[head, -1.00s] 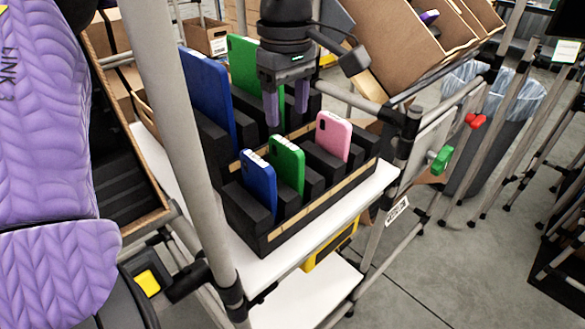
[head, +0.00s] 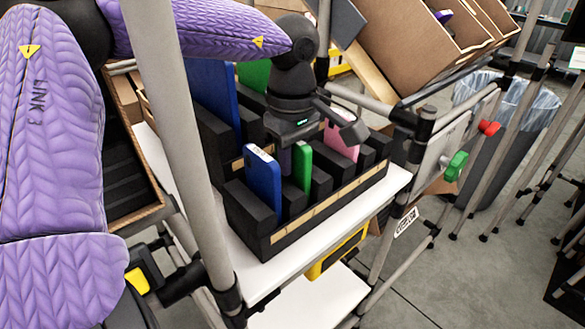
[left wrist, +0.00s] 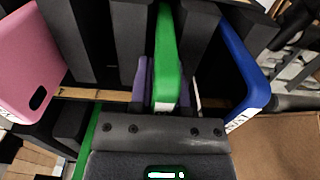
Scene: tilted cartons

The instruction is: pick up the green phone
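The green phone (head: 303,167) stands upright in a slot of the front row of the black rack (head: 264,241), between a blue phone and a pink one. My left gripper (head: 293,160) is down over its upper end. One purple finger shows between the blue and green phones; the other is hidden. In the left wrist view, the green phone (left wrist: 166,65) lies between the two purple fingers (left wrist: 165,88), one on each side. The fingers are close to its faces, but I cannot tell whether they press on it. My right gripper is not in view.
A small blue phone (head: 262,180) stands just left of the green one, a pink phone (head: 342,145) to its right. A tall blue phone (head: 212,90) and a larger green one (head: 254,74) stand in the back row. A grey post (head: 180,130) rises left of the rack.

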